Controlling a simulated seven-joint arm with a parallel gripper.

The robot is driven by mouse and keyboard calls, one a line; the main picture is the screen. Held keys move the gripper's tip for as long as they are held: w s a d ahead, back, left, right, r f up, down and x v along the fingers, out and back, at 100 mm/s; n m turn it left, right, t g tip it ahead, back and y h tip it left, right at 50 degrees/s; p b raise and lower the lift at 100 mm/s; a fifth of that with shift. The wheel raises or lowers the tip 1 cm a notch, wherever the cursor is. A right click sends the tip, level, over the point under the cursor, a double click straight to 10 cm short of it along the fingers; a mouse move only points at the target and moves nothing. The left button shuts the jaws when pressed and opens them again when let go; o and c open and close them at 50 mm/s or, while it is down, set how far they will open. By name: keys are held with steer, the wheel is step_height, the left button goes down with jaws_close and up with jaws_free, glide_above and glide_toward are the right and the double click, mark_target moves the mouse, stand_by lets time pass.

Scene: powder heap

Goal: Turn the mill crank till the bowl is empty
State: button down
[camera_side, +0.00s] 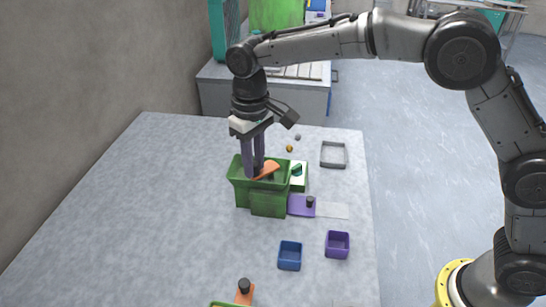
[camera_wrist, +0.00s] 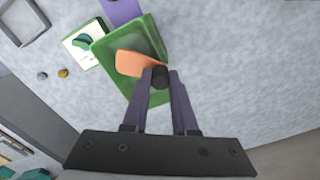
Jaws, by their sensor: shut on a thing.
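The green mill (camera_side: 268,202) stands on the table, with its open green bowl on top (camera_side: 237,171); it also shows in the wrist view (camera_wrist: 112,58). An orange crank arm (camera_side: 266,171) lies across the bowl's opening and shows in the wrist view (camera_wrist: 138,65). My gripper (camera_side: 254,172) points down over the bowl. In the wrist view its fingers (camera_wrist: 161,80) are shut on the black crank knob (camera_wrist: 159,77). The fingers and crank hide part of the bowl, and I cannot tell how much powder is in it.
A blue box (camera_side: 290,255), purple box (camera_side: 338,244) and grey frame (camera_side: 334,154) lie around. Another orange crank (camera_side: 244,292) is at front. Table left is clear.

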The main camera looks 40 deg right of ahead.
steer(key=shift+w+d, duration=0.15)
steer(key=shift+w, duration=0.65)
steer(key=shift+w+d, duration=0.4)
steer(key=shift+w, duration=0.4)
steer(key=shift+w+d, duration=0.6)
steer(key=shift+d, duration=0.15)
steer(key=shift+w+d, duration=0.2)
steer(key=shift+d, duration=0.7)
steer(key=c, duration=0.8)
jaws_free()
step_height(320, 180, up, 8)
steer(key=shift+f, duration=0.25)
